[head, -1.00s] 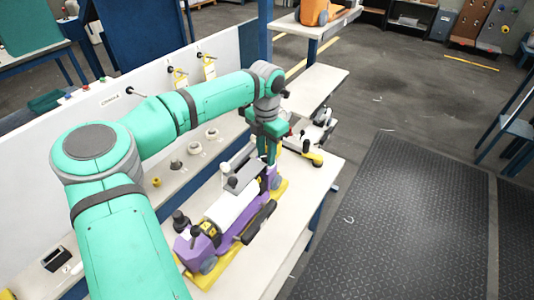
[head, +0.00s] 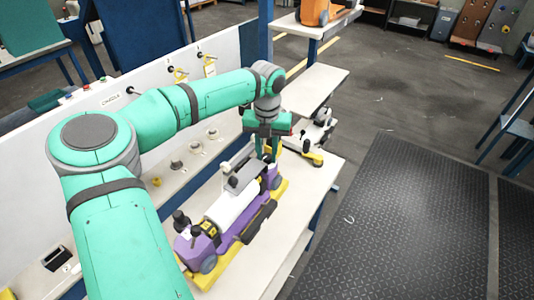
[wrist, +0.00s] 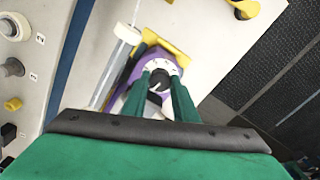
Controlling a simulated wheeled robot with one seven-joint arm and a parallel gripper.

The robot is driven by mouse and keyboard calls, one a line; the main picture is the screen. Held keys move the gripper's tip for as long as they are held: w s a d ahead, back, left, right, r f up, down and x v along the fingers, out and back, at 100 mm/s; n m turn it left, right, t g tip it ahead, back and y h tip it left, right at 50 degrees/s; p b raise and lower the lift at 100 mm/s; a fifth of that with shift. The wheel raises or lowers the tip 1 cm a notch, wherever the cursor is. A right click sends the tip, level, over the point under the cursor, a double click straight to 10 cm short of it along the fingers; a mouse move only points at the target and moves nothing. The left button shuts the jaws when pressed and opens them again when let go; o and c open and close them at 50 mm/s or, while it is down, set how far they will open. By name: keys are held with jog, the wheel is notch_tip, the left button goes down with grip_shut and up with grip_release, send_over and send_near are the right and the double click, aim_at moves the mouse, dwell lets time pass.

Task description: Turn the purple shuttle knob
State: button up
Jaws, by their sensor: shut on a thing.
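The purple shuttle (head: 235,225) lies on a yellow base on the white bench, with a white roll on it. Its knob (wrist: 158,80) is black with a white marked dial around it, at the shuttle's far end; in the head view my gripper hides it. My gripper (head: 267,155) points down over that far end. In the wrist view its two green fingers (wrist: 160,84) stand on either side of the black knob, shut on it.
Another yellow-and-white shuttle (head: 305,152) stands farther along the bench. Round fittings (head: 195,147) line the bench along the white panel (head: 60,130) at left.

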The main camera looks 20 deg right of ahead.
aim_at(267, 156)
dwell(0.4)
jog(key=o, duration=0.8)
notch_tip(267, 156, up, 11)
dwell(0.3)
